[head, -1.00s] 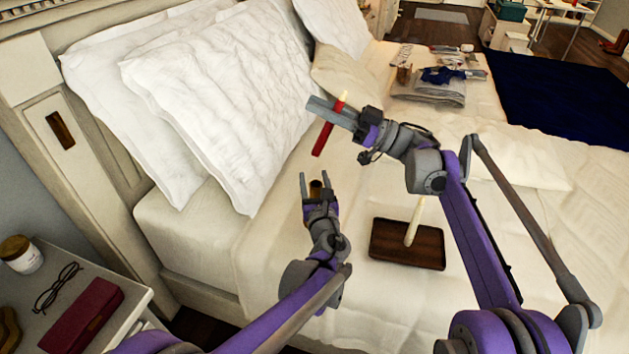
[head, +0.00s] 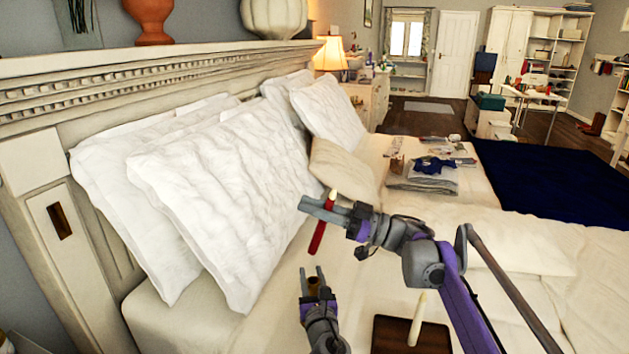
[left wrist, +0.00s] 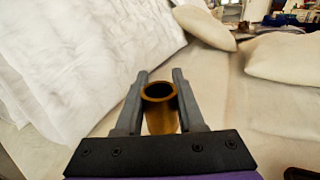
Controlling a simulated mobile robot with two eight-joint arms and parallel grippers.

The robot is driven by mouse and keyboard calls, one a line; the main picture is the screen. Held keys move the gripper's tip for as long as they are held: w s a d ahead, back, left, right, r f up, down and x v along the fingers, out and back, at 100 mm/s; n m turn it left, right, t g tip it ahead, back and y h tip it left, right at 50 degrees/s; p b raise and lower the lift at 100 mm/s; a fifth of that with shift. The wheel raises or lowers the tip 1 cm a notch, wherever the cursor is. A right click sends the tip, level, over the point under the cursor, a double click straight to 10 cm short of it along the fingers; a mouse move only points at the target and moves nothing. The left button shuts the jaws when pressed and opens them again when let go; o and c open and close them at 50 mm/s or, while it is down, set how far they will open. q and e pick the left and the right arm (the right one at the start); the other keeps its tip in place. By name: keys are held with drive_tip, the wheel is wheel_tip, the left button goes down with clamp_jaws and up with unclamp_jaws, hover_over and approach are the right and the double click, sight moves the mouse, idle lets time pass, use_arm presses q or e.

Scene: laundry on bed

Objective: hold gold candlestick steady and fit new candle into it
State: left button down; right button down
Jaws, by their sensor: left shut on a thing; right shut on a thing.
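A red candle (head: 321,227) with a pale tip is held by my right gripper (head: 322,208), tilted slightly, above the bed. My left gripper (head: 312,282) is lower and shut on the gold candlestick (head: 313,287). In the left wrist view the candlestick (left wrist: 159,105) sits between the two fingers, its round open socket facing up and empty. Its lower part is hidden by the gripper. The red candle is apart from the candlestick, above it in the head view. The left wrist view does not show the candle.
A cream candle (head: 417,318) stands at a dark wooden tray (head: 389,335) at the lower right. White pillows (head: 215,190) lean on the headboard at the left. Folded clothes (head: 423,176) lie farther back. The cream bedding between is mostly clear.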

drive_tip(key=a+h, duration=0.1)
drive_tip(key=a+f+h, duration=0.2)
drive_tip(key=shift+w+g, duration=0.3)
drive_tip(key=shift+f, duration=2.9)
drive_tip(key=shift+f, duration=2.4)
drive_tip(key=c, duration=0.7)
unclamp_jaws()
drive_tip(key=shift+d, duration=0.1)
